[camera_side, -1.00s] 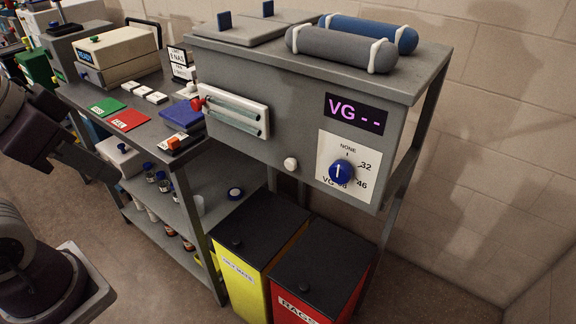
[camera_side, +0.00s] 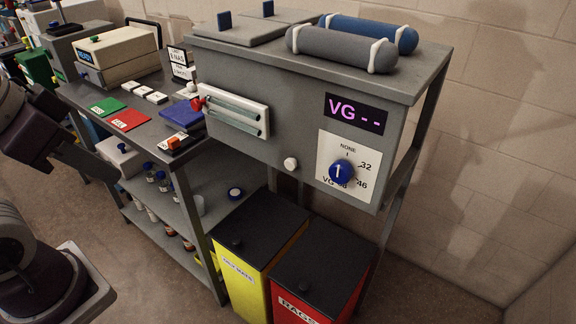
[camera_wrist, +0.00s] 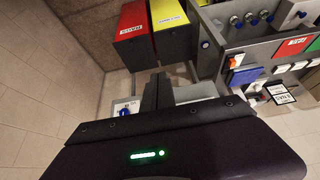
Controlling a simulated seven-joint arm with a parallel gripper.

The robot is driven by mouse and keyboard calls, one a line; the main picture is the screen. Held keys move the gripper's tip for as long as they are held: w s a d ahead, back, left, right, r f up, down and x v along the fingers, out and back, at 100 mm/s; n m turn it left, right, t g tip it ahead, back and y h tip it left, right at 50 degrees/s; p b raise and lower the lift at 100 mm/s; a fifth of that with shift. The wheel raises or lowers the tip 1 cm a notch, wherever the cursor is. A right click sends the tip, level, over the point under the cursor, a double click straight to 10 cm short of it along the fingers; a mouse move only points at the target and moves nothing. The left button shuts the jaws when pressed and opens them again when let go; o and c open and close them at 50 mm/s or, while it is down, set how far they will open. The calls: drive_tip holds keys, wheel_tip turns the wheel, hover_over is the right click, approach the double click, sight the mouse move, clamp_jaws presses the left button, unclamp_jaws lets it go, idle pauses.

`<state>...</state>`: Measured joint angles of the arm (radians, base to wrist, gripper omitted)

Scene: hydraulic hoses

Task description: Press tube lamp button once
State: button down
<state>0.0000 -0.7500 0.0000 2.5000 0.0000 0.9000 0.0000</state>
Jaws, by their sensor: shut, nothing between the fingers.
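A white panel with two glass-like tubes (camera_side: 236,117) is on the front of the grey cabinet. A red knob (camera_side: 197,104) is at its left end. A round white button (camera_side: 290,164) sits lower on the cabinet front, right of the tubes. I cannot tell which of these is the lamp button. In the wrist view my gripper (camera_wrist: 158,88) is shut and empty, in front of the cabinet, and its body hides most of the cabinet front. In the side view my arm is at the left edge, apart from the cabinet; the fingertips cannot be made out there.
A blue dial (camera_side: 341,172) sits under a display (camera_side: 357,113) reading "VG --". Two cylinders lie on the cabinet top. A yellow bin (camera_side: 240,285) and a red bin (camera_side: 305,295) stand below. The bench (camera_side: 75,95) at left holds small devices and cards.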

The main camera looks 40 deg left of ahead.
sight(292, 163)
idle(0.8)
drive_tip(key=w+a+f+m+g+y, duration=0.1)
drive_tip(key=a+f+m+y, duration=0.3)
drive_tip(key=m, duration=0.3)
drive_tip(key=w+a+f+m+t+y, duration=0.25)
drive_tip(key=w+m, duration=0.75)
drive_tip(key=m, duration=0.7)
drive_tip(key=w+d+f+m+t+h, duration=0.1)
drive_tip(key=w+d+f+m+h, duration=0.2)
drive_tip(key=d+m, duration=0.4)
drive_tip(key=w+d+f+m+h, duration=0.3)
drive_tip(key=d+m, duration=0.5)
drive_tip(key=m, duration=0.5)
wheel_tip(292, 163, down, 2)
drive_tip(key=shift+d+f+m+t+h, duration=0.2)
drive_tip(key=shift+m+t+h, duration=0.15)
drive_tip(key=shift+h, duration=0.4)
drive_tip(key=w, duration=0.8)
drive_tip(key=shift+w, duration=0.4)
